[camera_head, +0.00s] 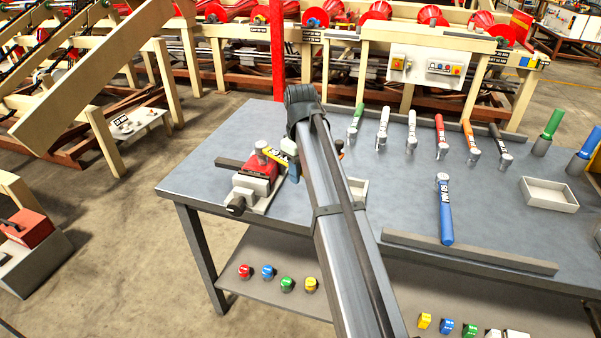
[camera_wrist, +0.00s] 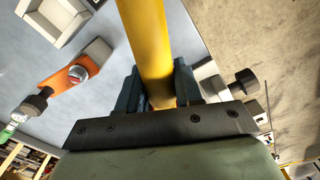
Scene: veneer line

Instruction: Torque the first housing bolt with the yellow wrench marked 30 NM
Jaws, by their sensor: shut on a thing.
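The yellow wrench (camera_head: 274,152) shows in the head view just left of my arm's end, over the red housing (camera_head: 256,181). Its marking is too small to read. A grey, round metal part shows at the housing's top; I cannot tell whether it is the wrench head or a bolt. In the wrist view the yellow handle (camera_wrist: 147,45) stands between the dark blue fingers of my gripper (camera_wrist: 158,88), which is shut on it. In the head view my gripper (camera_head: 291,149) is mostly hidden by my arm. The wrench head's contact with any bolt is hidden.
A blue wrench (camera_head: 445,208) lies mid-bench. An orange block (camera_wrist: 70,78) with a bolt and knob is beside the gripper. A white tray (camera_head: 549,194) is at right; a grey rail (camera_head: 468,252) runs along the front.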

